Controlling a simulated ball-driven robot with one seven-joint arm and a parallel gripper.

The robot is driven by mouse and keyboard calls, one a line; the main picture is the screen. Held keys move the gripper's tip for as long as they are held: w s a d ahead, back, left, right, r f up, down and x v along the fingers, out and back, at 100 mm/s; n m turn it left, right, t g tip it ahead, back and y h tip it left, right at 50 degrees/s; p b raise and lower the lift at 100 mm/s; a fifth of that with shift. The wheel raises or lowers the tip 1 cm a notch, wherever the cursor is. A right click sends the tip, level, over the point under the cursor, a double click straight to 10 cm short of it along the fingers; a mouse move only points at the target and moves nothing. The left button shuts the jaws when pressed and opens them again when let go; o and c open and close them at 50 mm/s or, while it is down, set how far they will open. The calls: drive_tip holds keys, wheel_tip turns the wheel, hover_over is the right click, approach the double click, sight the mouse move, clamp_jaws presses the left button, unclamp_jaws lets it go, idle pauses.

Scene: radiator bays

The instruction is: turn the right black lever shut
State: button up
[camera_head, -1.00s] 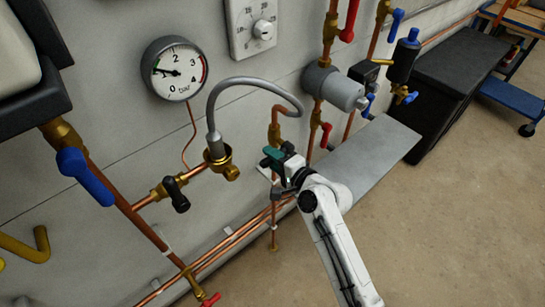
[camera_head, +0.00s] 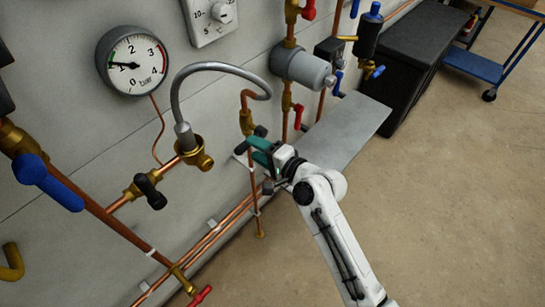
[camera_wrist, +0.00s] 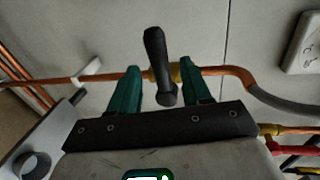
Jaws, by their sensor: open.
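The right black lever (camera_wrist: 155,60) is on a brass valve in a copper pipe. In the wrist view it lies across the pipe, between the two green fingers of my gripper (camera_wrist: 158,74). The fingers are apart, with a gap visible on both sides of the lever; I see no grip on it. In the head view my gripper (camera_head: 258,151) is at the vertical pipe below the grey hose, and the lever (camera_head: 261,131) shows partly behind it. The left black lever (camera_head: 150,190) is on another brass valve, to the left.
A pressure gauge (camera_head: 133,62) and a dial box (camera_head: 210,17) are on the wall above. A grey hose (camera_head: 215,67) arches close above my gripper. A grey cylinder (camera_head: 303,68) and a flat grey panel (camera_head: 345,130) are to the right. Open floor lies at right.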

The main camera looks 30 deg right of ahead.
drive_tip(key=v, duration=0.6)
drive_tip(key=shift+b, duration=0.4)
drive_tip(key=shift+s, duration=0.2)
